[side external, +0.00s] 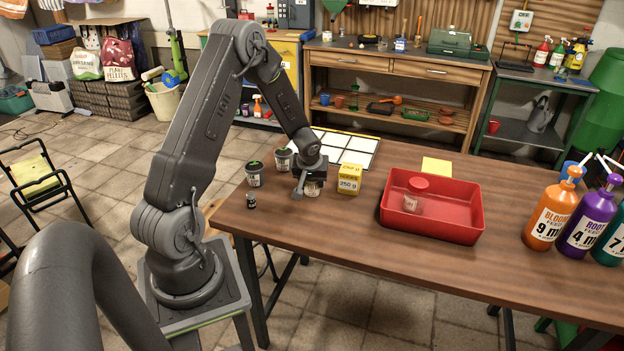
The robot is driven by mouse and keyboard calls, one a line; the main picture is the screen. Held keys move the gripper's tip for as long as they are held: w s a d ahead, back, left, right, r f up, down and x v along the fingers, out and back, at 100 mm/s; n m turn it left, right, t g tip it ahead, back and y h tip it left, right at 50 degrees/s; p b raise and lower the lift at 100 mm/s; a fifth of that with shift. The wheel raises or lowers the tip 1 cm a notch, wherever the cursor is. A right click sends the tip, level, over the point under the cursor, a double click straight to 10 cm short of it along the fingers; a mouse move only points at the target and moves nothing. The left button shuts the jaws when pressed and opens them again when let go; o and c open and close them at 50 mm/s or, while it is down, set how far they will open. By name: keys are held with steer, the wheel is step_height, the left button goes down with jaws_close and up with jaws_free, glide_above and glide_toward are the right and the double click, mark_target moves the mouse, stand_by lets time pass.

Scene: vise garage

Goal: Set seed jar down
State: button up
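A clear jar with a red lid (414,193), which looks like the seed jar, stands inside the red tray (460,228), near its left side. My gripper (311,187) points down low over the left part of the table, well to the left of the tray and apart from that jar. A small pale-sided object (313,189) shows at my fingers. It is mostly hidden by the gripper, and I cannot tell what it is or whether the fingers are closed on it.
A yellow 250 g box (349,179) stands just right of my gripper. Two seedling pots (254,175) (283,160) and a small dark bottle (251,201) stand to its left. A white-panelled sheet (345,146) lies behind. Pump bottles (551,215) stand at the right. The front table is clear.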

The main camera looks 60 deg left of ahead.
steer(key=o, duration=0.4)
steer(key=shift+r, duration=0.1)
steer(key=v, duration=1.2)
steer(key=s+d+r+m+t, duration=0.25)
steer(key=d+r+m, duration=0.25)
steer(key=d+r, duration=0.75)
steer(key=s+d+r+m+h, duration=0.1)
steer(key=s+d+m, duration=0.1)
steer(key=s+d, duration=0.2)
steer(key=s+d+r+m+h, duration=0.1)
steer(key=s+d+m, duration=0.1)
steer(key=s+d, duration=0.2)
steer(key=s+d+r+m+h, duration=0.1)
steer(key=s+d+m, duration=0.1)
steer(key=s+d, duration=0.2)
steer(key=shift+d+r+t+h, duration=0.1)
steer(key=shift+d+t+h, duration=0.25)
steer(key=shift+d, duration=1.05)
